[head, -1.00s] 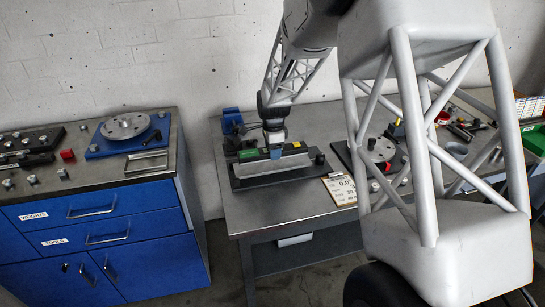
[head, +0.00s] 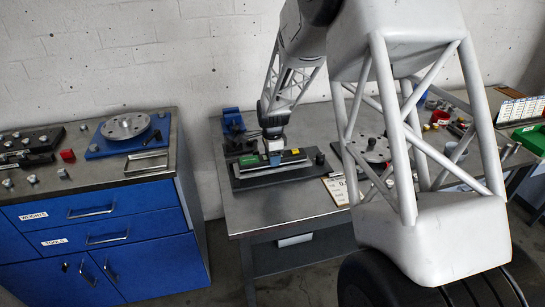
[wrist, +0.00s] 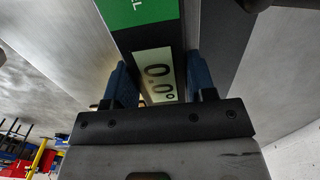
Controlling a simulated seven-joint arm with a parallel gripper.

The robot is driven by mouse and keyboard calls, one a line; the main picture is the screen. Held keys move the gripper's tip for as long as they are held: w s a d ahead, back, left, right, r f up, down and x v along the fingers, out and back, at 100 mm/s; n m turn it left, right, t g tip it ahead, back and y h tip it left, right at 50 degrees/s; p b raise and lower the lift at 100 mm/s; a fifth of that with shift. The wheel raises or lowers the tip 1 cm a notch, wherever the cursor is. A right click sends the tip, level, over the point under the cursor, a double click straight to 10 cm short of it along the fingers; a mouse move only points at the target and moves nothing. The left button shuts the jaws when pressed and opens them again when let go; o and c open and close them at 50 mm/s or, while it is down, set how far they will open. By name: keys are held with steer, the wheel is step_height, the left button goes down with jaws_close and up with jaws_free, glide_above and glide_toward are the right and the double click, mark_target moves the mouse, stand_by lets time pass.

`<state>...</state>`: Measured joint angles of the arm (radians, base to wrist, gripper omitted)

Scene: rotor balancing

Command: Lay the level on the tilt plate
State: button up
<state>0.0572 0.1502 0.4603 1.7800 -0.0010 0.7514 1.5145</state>
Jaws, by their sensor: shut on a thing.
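The level (head: 293,155) is a long dark bar with a green end label and a yellow part. In the wrist view its green label (wrist: 150,10) and a display reading 0.0 show close up. My gripper (head: 274,158) is shut on the level near its middle, with blue fingertips on either side of the display (wrist: 158,75) in the wrist view. The tilt plate (head: 252,181) is the dark long plate on the bench, directly under the level. The level lies along it, very low over it or on it; I cannot tell whether they touch.
A blue device (head: 232,122) stands behind the plate on the grey bench (head: 265,208). A white card (head: 337,190) lies right of the plate. A round rotor fixture (head: 371,147) is farther right, partly behind my arm. A blue cabinet (head: 100,225) stands apart at left.

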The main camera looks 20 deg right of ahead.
steer(key=shift+f, duration=0.2)
stand_by(0.3)
steer(key=o, duration=1.1)
step_height(320, 180, up, 12)
steer(key=shift+r, duration=0.2)
stand_by(0.4)
steer(key=shift+s+r, duration=0.1)
